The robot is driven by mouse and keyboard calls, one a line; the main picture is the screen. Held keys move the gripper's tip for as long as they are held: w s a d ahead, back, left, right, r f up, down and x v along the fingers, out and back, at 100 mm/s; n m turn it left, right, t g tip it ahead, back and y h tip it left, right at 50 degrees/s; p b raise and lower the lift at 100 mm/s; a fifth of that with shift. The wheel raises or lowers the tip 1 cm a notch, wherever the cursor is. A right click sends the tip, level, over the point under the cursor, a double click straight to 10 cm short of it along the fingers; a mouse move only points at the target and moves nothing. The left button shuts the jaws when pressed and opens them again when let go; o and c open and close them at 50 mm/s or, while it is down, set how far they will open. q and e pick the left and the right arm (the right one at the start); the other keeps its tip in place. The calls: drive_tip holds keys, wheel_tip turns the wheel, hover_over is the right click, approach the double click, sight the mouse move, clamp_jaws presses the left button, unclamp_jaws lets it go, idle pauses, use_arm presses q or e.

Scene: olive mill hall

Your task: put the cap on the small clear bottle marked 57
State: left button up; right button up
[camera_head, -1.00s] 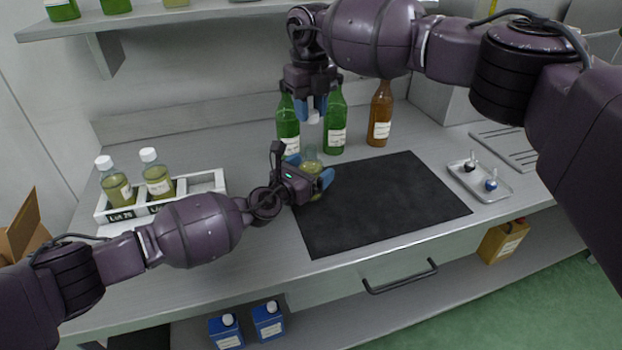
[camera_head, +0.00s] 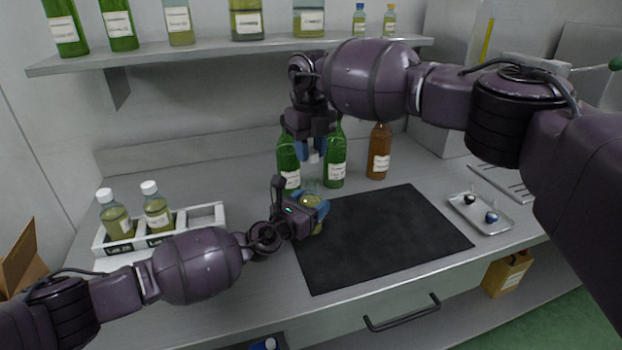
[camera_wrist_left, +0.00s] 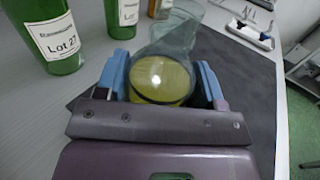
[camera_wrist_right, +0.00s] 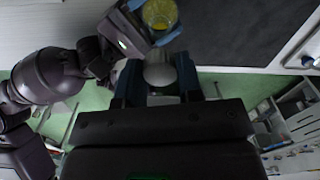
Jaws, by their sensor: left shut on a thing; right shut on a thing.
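The small clear bottle (camera_head: 312,199) holds yellow-green liquid and has an open neck. It also shows in the left wrist view (camera_wrist_left: 160,78) and in the right wrist view (camera_wrist_right: 160,14). No number can be read on it. My left gripper (camera_head: 314,208) is shut around its body near the mat's back left corner. My right gripper (camera_head: 313,152) is shut on a white cap (camera_head: 314,157), which shows as a pale dome in the right wrist view (camera_wrist_right: 159,72). The cap is above the bottle's mouth, apart from it in the head view.
Green bottles (camera_head: 335,160) and a brown bottle (camera_head: 379,152) stand close behind the grippers. A white rack (camera_head: 207,216) with two capped bottles is at left. A small tray (camera_head: 480,213) lies right of the black mat (camera_head: 390,240), which is mostly clear.

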sight(311, 180)
drive_tip(key=shift+f, duration=1.9)
drive_tip(key=shift+f, duration=0.15)
drive_tip(key=shift+f, duration=0.75)
drive_tip(key=shift+f, duration=0.55)
